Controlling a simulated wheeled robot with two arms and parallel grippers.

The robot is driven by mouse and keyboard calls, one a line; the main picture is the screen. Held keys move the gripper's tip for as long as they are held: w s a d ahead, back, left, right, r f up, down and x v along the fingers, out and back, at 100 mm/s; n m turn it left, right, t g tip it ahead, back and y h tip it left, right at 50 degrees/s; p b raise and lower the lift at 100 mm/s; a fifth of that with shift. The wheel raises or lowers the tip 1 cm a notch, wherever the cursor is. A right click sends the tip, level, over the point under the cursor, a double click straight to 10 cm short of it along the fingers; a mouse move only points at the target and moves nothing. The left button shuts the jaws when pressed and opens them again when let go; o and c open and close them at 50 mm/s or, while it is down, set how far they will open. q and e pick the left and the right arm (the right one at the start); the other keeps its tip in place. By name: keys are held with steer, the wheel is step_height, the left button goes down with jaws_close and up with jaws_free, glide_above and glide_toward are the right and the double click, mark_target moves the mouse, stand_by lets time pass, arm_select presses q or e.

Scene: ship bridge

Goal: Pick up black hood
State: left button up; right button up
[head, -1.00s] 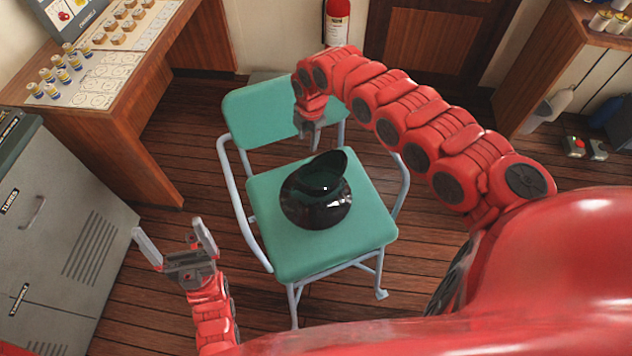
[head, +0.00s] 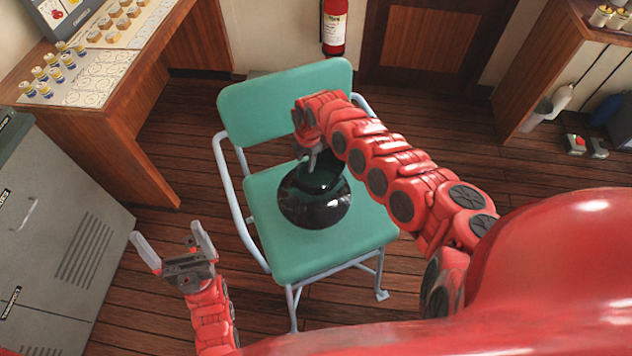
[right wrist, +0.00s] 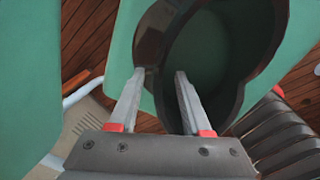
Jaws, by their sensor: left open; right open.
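The black hood (head: 314,203) is a glossy, rounded, hollow piece with an open top, resting on the seat of the green chair (head: 283,257). My right gripper (head: 308,166) is at the hood's upper rim, partly hidden by its own arm in the head view. In the right wrist view the right gripper (right wrist: 162,75) is open, and the hood's rim (right wrist: 150,45) shows just beyond and between its fingertips. I cannot tell whether the fingers touch the rim. My left gripper (head: 170,240) is open and empty, left of the chair.
The chair's backrest (head: 285,100) and grey armrests (head: 232,205) surround the seat. A grey cabinet (head: 60,240) stands at left, and a wooden desk (head: 110,120) with small bottles stands behind it. A fire extinguisher (head: 334,25) hangs at the back. Some floor left of the chair is clear.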

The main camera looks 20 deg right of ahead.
steer(key=shift+w+f, duration=0.2)
steer(key=shift+f, duration=0.9)
jaws_close()
stand_by(0.7)
